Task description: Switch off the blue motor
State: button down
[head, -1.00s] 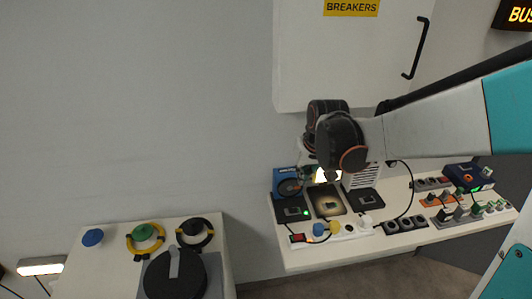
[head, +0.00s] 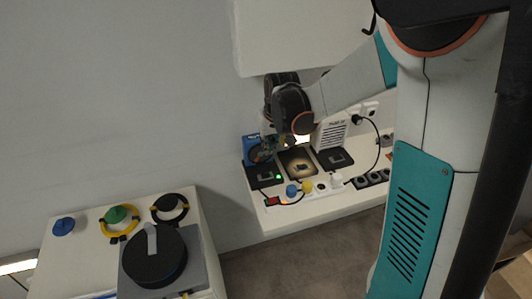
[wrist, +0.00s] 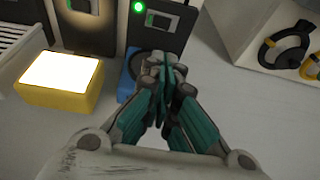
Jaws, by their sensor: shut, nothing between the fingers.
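The blue motor (head: 250,146) stands against the wall at the left end of the white bench, with a dark round part on its front. In the wrist view a strip of its blue side (wrist: 126,86) shows just left of my fingers, and the rest is hidden. A black plate (head: 265,173) with a lit green light lies in front of it. The green light also shows in the wrist view (wrist: 138,7). My gripper (wrist: 168,75) is shut and empty, pointing down over or beside the motor. I cannot tell whether it touches it.
A power strip (head: 322,190) at the bench front carries a red switch (head: 272,201) and blue, yellow and white plugs. A yellow lamp box (wrist: 60,98) glows beside my gripper. A white cabinet (head: 300,35) hangs above. A separate cart (head: 215,235) with dials stands left.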

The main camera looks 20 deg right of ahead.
jog(key=b, duration=0.4)
send_over(262, 174)
jog(key=f, duration=1)
jog(key=shift+w+d+f, duration=0.15)
jog(key=shift+d+f, duration=0.15)
jog(key=shift+f, duration=0.05)
jog(key=shift+a+f+b, duration=0.1)
jog(key=shift+f+b, duration=0.2)
jog(key=shift+f, duration=0.45)
jog(key=shift+a+f+b, duration=0.2)
jog(key=shift+f+b, duration=0.15)
jog(key=shift+f, duration=0.1)
jog(key=shift+r, duration=0.15)
jog(key=shift+d, duration=0.1)
